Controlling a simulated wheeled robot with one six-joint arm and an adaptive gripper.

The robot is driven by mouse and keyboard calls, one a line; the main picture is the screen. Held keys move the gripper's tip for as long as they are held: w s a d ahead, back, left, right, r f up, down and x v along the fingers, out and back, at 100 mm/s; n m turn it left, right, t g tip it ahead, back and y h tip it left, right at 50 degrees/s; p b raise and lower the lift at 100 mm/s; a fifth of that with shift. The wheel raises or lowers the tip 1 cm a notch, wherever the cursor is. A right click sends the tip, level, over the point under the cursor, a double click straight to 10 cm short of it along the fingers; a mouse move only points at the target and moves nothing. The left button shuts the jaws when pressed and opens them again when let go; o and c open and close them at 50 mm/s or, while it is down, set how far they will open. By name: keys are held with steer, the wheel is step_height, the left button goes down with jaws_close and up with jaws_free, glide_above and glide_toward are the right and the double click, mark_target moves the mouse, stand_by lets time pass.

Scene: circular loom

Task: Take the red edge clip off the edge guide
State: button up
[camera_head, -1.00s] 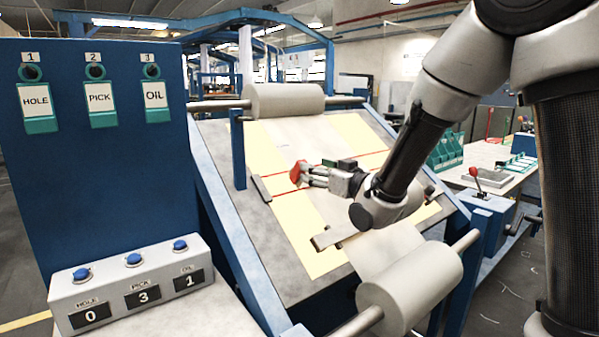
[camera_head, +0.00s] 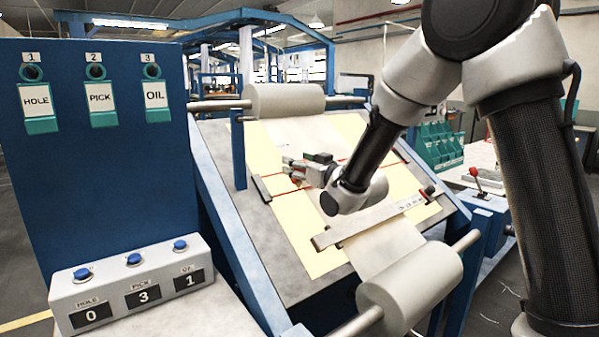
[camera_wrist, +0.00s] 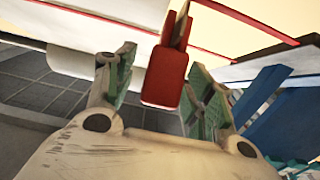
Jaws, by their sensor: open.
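The red edge clip (camera_wrist: 165,78) is between the two green-padded fingers of my gripper (camera_wrist: 160,62) in the wrist view. The fingers are open, with a gap on each side of the clip. The clip's forked far end sits around a thin tan strip (camera_wrist: 181,20); I cannot tell for sure that this is the edge guide. In the head view my gripper (camera_head: 287,168) is over the left part of the sloped cloth bed, and only a small bit of red shows at its fingers, the rest of the clip being hidden.
The sloped bed (camera_head: 285,225) carries pale cloth with red lines and a grey ruler bar (camera_head: 345,229). Cloth rolls lie above (camera_head: 285,100) and below (camera_head: 410,285). A blue post (camera_head: 238,155) stands close left of my gripper. A counter box (camera_head: 130,285) is at front left.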

jaws_close()
steer(key=shift+s+r, duration=0.1)
steer(key=shift+r, duration=0.05)
steer(key=shift+s+d+r, duration=0.25)
steer(key=shift+s+r, duration=0.15)
steer(key=shift+r, duration=0.25)
steer(key=shift+s+d+r, duration=0.3)
steer(key=shift+s+r, duration=0.05)
steer(key=shift+r, duration=0.25)
steer(key=shift+s+d+r, duration=0.25)
steer(key=shift+s+r, duration=0.15)
steer(key=shift+r, duration=0.25)
